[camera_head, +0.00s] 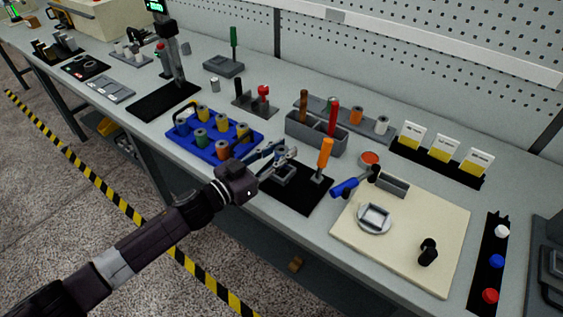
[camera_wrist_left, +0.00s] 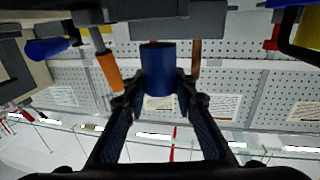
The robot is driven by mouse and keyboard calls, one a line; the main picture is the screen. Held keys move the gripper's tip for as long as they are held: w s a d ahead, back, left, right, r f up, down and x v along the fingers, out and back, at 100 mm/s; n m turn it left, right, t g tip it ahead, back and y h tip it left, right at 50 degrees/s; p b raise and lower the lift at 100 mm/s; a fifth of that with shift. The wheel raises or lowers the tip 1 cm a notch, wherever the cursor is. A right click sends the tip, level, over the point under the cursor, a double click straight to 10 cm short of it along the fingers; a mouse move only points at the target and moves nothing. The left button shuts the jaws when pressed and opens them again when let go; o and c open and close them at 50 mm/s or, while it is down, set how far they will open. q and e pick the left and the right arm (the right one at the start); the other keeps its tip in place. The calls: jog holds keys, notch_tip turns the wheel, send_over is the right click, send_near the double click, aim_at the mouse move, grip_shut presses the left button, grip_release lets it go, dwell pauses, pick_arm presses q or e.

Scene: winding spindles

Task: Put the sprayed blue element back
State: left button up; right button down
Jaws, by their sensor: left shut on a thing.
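My left gripper (camera_head: 281,160) reaches in over the black mat beside the blue tray. In the left wrist view its fingers (camera_wrist_left: 158,88) are shut on a blue cylinder (camera_wrist_left: 158,68), the blue element, held between the fingertips. In the head view the fingers and wrist largely hide it. A small grey holder (camera_head: 284,177) on the black mat (camera_head: 300,196) is just below the fingertips; I cannot tell whether the element touches it. The blue tray (camera_head: 225,160) to the left holds several yellow, green and orange spools. My right gripper is not in view.
An orange-handled tool (camera_head: 325,153) stands upright right of the gripper. A grey box (camera_head: 316,134) with brown and red handles stands behind. A blue-handled tool (camera_head: 345,187) rests at the edge of the beige board (camera_head: 400,270). The pegboard bounds the bench behind.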

pick_arm(q)
jog(key=shift+f, duration=2)
jog(key=shift+f, duration=0.2)
jog(key=o, duration=1.2)
jog(key=shift+c, duration=0.2)
